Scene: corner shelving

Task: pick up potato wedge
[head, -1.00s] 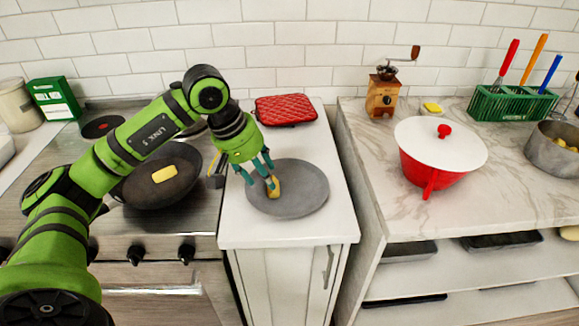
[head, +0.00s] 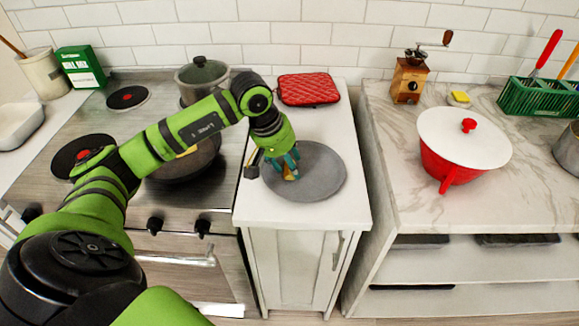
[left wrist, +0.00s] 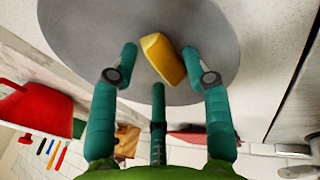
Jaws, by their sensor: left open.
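The potato wedge (head: 290,174) is a yellow piece lying on the round grey plate (head: 322,178) on the narrow white counter. It also shows in the left wrist view (left wrist: 163,58). My left gripper (head: 284,166) is over the left part of the plate, with its teal fingers down around the wedge. In the left wrist view the fingers (left wrist: 160,62) are apart, with the wedge between the two outer tips. I cannot tell whether any finger touches it. The fingers partly hide the wedge in the head view. My right gripper is not in view.
A dark pan (head: 190,165) on the stove is partly behind my left arm, with a pot (head: 203,82) behind it. A red quilted pad (head: 308,89) lies behind the plate. A red pot with a white lid (head: 463,139) stands on the marble counter to the right.

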